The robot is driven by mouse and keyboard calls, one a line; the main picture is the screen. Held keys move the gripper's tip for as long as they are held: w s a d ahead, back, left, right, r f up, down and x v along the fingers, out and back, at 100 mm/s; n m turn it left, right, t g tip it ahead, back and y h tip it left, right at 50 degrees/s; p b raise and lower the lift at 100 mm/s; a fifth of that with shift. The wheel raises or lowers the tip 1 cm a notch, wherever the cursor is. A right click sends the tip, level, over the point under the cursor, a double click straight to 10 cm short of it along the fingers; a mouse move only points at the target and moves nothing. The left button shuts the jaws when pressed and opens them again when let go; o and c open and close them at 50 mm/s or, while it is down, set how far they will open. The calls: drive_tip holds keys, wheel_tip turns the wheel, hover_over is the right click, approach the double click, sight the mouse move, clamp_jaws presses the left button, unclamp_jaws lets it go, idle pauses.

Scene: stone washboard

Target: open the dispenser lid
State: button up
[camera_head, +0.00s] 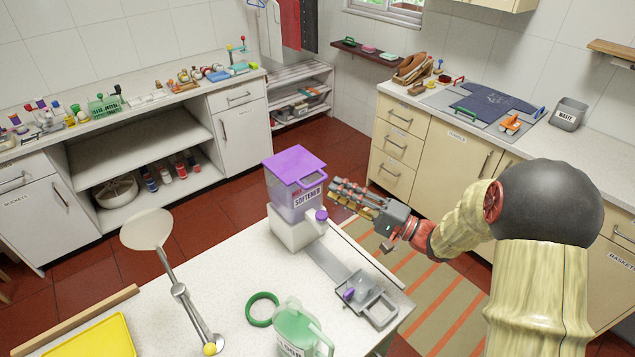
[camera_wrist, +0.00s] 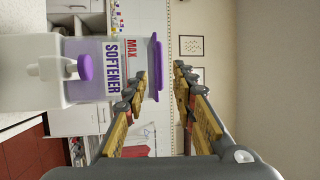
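The softener dispenser (camera_head: 297,203) stands at the far edge of the white table, a see-through purple tank on a white base with a purple tap knob (camera_head: 321,214). Its flat purple lid (camera_head: 294,163) lies shut on top, with a tab at the front edge. In the wrist view, turned sideways, the lid (camera_wrist: 155,58) is a thin purple strip right of the SOFTENER label. My gripper (camera_head: 339,190) is just right of the tank, below lid height in the picture.
On the table are a green jug (camera_head: 303,330), a green ring (camera_head: 262,309), a grey tray (camera_head: 376,303), a stand with a pale round plate (camera_head: 148,229) and a yellow tray (camera_head: 92,338). Counters line the back and right; striped floor mat (camera_head: 440,290) lies between.

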sight(317, 183)
drive_tip(key=x, duration=0.6)
drive_tip(key=shift+w+a, duration=0.1)
drive_tip(key=shift+a, duration=0.15)
drive_tip(key=shift+c, duration=1.1)
clamp_jaws()
